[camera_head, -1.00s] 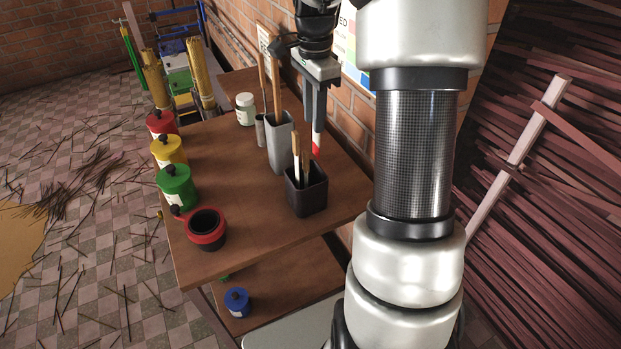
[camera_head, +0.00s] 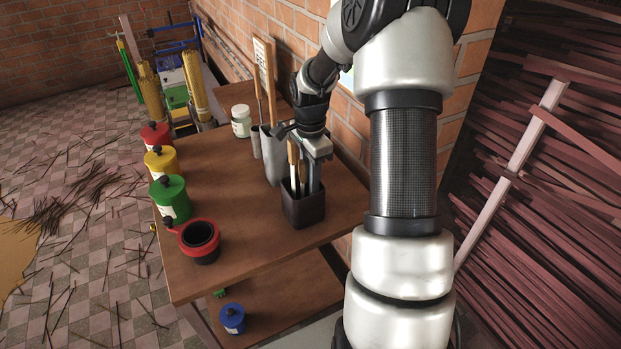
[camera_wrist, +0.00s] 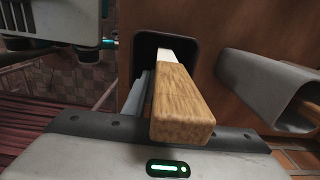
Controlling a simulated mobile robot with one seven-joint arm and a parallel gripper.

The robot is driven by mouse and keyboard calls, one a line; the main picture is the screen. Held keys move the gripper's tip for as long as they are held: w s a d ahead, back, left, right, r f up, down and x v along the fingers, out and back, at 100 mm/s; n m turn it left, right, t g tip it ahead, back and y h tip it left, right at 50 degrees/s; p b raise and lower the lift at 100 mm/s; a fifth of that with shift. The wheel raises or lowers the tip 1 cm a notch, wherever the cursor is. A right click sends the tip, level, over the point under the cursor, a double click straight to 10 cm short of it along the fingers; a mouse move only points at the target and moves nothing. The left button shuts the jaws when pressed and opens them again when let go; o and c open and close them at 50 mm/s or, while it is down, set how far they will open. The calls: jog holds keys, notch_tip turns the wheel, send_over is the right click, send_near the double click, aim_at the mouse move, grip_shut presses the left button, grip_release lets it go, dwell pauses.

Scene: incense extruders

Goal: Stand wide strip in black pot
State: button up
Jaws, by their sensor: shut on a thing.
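I cannot tell whether the strip touches the pot's bottom.
A tall grey container (camera_head: 275,165) stands just behind the pot; it is at the right in the wrist view (camera_wrist: 262,85). A red-rimmed black cup (camera_head: 200,243) and green, yellow and red jars line the table's left edge. The table's middle is clear.

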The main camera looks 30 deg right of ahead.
jog(key=o, duration=1)
jog(key=shift+o, duration=0.2)
notch_tip(320, 180, up, 12)
jog(key=shift+r+p, duration=0.1)
jog(key=shift+p, duration=0.8)
